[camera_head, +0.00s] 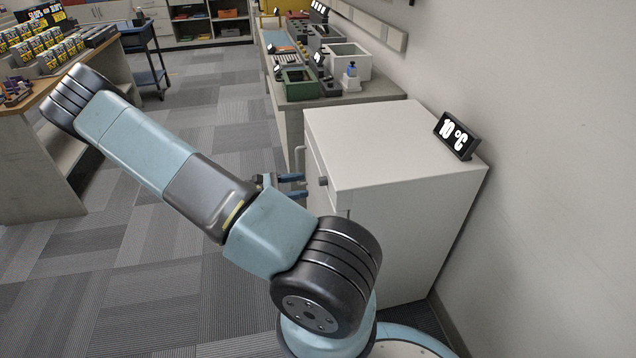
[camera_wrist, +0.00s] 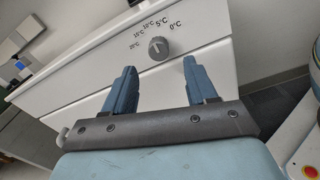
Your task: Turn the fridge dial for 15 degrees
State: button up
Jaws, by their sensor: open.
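The white fridge (camera_head: 395,200) stands against the right wall. Its small grey round dial (camera_head: 323,181) sits on the upper front. In the wrist view the dial (camera_wrist: 158,48) has a pale pointer aimed roughly up toward the 10 and 5 °C labels (camera_wrist: 156,23). Labels from 20 to 0 °C arc above it. My gripper (camera_head: 303,186) is open in front of the dial, its fingers pointing at it. In the wrist view my gripper (camera_wrist: 159,66) has its blue fingers spread to either side of the dial, with no contact visible.
A black display (camera_head: 457,136) on the fridge top reads 10 °C. A counter with bins (camera_head: 345,60) stands beyond the fridge. A table with several boxes (camera_head: 45,45) is at the left. The carpeted floor (camera_head: 150,240) between is clear.

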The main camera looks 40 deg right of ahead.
aim_at(323, 181)
jog(key=x, duration=0.6)
jog(key=shift+c, duration=0.3)
